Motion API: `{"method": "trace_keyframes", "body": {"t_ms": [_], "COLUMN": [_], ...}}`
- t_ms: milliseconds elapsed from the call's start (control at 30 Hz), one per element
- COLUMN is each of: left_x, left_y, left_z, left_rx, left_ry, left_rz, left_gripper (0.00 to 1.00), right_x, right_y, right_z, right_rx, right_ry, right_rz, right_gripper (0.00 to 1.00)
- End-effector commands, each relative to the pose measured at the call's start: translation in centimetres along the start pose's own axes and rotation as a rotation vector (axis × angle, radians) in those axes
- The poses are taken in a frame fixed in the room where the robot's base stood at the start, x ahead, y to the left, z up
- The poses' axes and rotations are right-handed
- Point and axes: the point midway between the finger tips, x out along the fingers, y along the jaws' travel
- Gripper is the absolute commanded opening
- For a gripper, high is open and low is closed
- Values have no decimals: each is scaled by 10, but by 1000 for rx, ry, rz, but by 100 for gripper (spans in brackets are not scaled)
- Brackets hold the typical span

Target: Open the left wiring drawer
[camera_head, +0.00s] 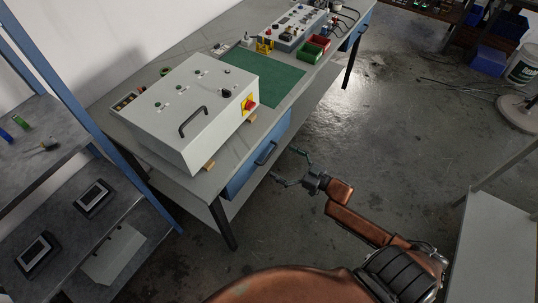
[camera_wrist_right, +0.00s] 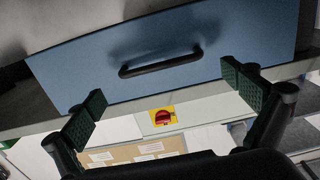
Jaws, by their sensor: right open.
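The left wiring drawer (camera_head: 240,178) has a blue front under the left end of the grey workbench and looks shut. Its black bar handle (camera_head: 266,153) faces the open floor. In the right wrist view, the blue drawer front (camera_wrist_right: 225,50) fills the upper part, with the handle (camera_wrist_right: 161,61) near its middle. My right gripper (camera_head: 288,167) is open and empty, a short way out from the handle. In the right wrist view its two green-padded fingers (camera_wrist_right: 168,102) are spread wide, with the handle beyond and between them, not touching. My left gripper is not in view.
A grey control box (camera_head: 185,110) with a red knob stands on the bench (camera_head: 235,150). A green mat (camera_head: 262,75) and red and green bins (camera_head: 314,48) lie farther along. A dark bench leg (camera_head: 223,224) stands below the drawer. The floor (camera_head: 340,130) beside the bench is clear.

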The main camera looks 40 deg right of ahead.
Motion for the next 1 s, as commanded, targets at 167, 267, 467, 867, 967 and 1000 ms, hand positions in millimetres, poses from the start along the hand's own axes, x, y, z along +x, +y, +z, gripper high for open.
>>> {"method": "trace_keyframes", "body": {"t_ms": [167,267,467,867,967,1000], "left_x": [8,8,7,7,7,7], "left_y": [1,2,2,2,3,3], "left_z": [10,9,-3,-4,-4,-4], "left_rx": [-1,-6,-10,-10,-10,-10], "left_ry": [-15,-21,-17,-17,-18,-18], "left_rz": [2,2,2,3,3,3], "left_gripper": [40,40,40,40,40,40], "right_x": [30,43,56,56,56,56], "right_y": [0,0,0,0,1,1], "right_z": [2,2,2,2,2,2], "right_rx": [1,2,1,1,1,1], "right_ry": [0,-1,-2,-3,-3,-3], "right_rz": [0,2,2,3,3,3], "right_gripper": [100,100,100,90,84,81]}}
